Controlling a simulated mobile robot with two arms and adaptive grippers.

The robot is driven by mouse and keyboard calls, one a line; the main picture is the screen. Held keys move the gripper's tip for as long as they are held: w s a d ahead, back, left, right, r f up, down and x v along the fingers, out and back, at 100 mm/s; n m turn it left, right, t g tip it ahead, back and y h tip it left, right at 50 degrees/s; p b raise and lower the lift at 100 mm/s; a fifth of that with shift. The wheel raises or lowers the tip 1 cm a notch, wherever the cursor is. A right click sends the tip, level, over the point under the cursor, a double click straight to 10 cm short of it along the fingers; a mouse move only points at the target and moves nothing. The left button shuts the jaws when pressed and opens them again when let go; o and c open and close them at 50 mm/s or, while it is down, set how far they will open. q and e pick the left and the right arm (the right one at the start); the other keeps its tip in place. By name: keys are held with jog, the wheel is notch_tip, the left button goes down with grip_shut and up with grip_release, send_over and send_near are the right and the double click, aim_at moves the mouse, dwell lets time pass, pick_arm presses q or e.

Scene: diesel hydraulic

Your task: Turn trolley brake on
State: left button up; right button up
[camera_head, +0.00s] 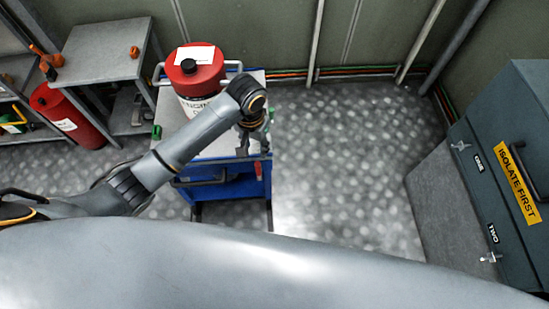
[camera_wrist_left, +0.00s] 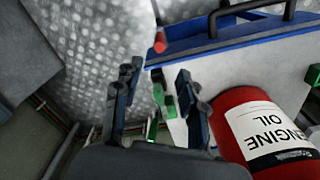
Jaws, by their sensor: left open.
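The blue trolley (camera_head: 228,188) with a grey top stands left of centre in the head view. My left gripper (camera_head: 247,143) is over its right edge, pointing down, with open fingers. In the left wrist view, a green part (camera_wrist_left: 158,92) at the trolley's edge shows between the open fingers of the gripper (camera_wrist_left: 157,78). I cannot tell whether they touch. A red handle-like part (camera_head: 258,170) hangs at the trolley's front right corner and also shows in the wrist view (camera_wrist_left: 160,42). Which part is the brake is not clear. My right gripper is not in view.
A red engine oil can (camera_head: 196,75) stands on the trolley top, close beside the gripper in the wrist view (camera_wrist_left: 262,125). A grey bench (camera_head: 103,48) and a red cylinder (camera_head: 68,115) are left. A dark cabinet (camera_head: 500,150) is right. The floor between is clear.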

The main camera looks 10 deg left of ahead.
aim_at(258, 167)
pick_arm(q)
jog(key=shift+d+f, duration=0.1)
jog(key=shift+f, duration=0.05)
notch_tip(258, 167, down, 13)
jog(key=shift+r+b, duration=0.1)
jog(key=shift+b, duration=0.55)
grip_shut()
